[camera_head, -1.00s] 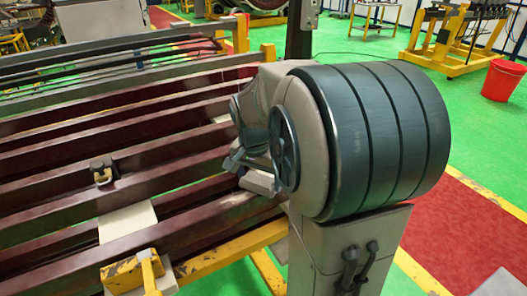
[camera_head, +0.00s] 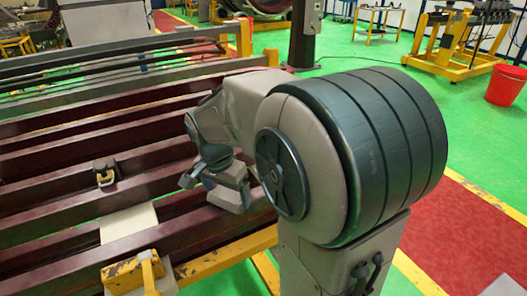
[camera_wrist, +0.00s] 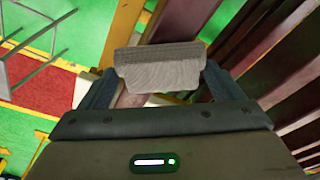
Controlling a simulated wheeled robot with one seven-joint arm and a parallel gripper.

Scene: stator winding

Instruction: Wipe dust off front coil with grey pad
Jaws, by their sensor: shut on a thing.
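The coils are long dark-maroon bars lying side by side on a yellow frame. The front coil (camera_head: 150,249) is the bar nearest me in the head view; my arm hides its right part. My gripper (camera_head: 213,187) is above the bars, beside my large arm joint. In the wrist view my gripper (camera_wrist: 158,80) is shut on the grey pad (camera_wrist: 160,68), a ribbed block held between both fingers. The pad also shows in the head view (camera_head: 232,197). I cannot tell whether it touches a bar. Dust is too faint to make out.
A yellow clamp block (camera_head: 133,273) stands at the front coil's near side. A small dark clamp (camera_head: 105,172) sits on a bar further back. A red bucket (camera_head: 505,84) stands far right on open green floor.

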